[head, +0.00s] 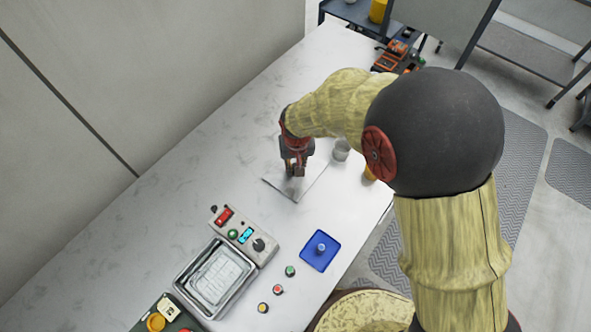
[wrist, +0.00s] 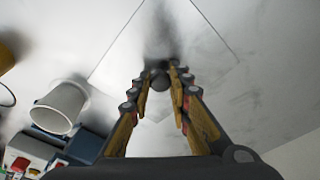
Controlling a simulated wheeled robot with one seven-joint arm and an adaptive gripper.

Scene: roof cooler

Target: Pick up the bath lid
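The bath lid looks like the pale, flat square plate (head: 302,190) on the white table in the head view. In the wrist view the plate (wrist: 205,65) spreads out beneath the fingers, with a dark round knob (wrist: 160,79) on it. My gripper (head: 294,174) points down over the plate, and its fingertips (wrist: 160,70) stand on either side of the knob. Whether they press on the knob or leave a small gap cannot be told. The lid appears to lie on the table. The bath (head: 179,283) is an open metal basin with a control box, lower left of the lid.
A blue square plate with a knob (head: 313,258) lies right of the bath, near several small coloured-topped items. A white cup (head: 341,150) stands close right of the lid; the wrist view shows it (wrist: 62,105) too. The table left of the lid is clear.

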